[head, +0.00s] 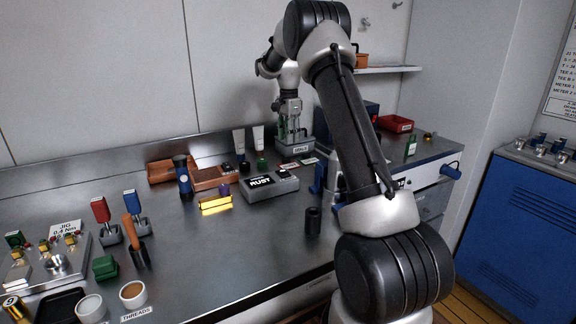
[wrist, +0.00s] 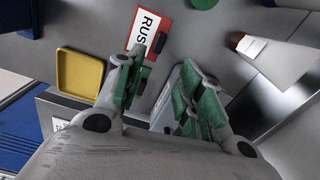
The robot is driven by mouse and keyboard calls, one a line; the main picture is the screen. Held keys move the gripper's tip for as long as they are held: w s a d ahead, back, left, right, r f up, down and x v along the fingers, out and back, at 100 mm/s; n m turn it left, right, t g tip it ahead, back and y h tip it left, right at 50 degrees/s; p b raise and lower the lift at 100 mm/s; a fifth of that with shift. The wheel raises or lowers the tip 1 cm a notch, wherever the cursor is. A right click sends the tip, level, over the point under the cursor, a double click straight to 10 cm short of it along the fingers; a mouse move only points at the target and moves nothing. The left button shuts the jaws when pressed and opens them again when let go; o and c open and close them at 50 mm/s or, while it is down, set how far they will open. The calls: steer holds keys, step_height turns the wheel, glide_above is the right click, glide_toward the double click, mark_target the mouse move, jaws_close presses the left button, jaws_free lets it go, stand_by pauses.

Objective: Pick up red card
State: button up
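The red card (wrist: 143,26) is a white card with a red border and the partly visible letters "RUS". It lies flat on the steel bench at the top of the wrist view, with a small dark piece over its right edge. In the head view a small reddish-white card (head: 289,165) lies below my gripper (head: 289,122). My gripper is open and empty, its green-padded fingers (wrist: 162,82) spread apart in the wrist view. The left finger is close to the card's lower end. Whether it touches the card cannot be told.
A grey labelled box (head: 297,147) stands under and behind my gripper. A grey device marked "RUBY" (head: 270,187) lies in front. White tubes (head: 258,138) stand to the left. A yellow tray (wrist: 80,74) shows in the wrist view. The bench's front middle is fairly clear.

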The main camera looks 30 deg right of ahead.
mark_target(289, 163)
steer(key=shift+s+f+m, duration=0.15)
steer(key=shift+f+m, duration=0.1)
steer(key=shift+m, duration=0.35)
step_height(289, 163, down, 8)
steer(key=shift+s+a+r, duration=0.1)
steer(key=shift+a+r, duration=0.05)
steer(key=shift+r, duration=0.1)
steer(key=shift+c, duration=0.5)
jaws_close()
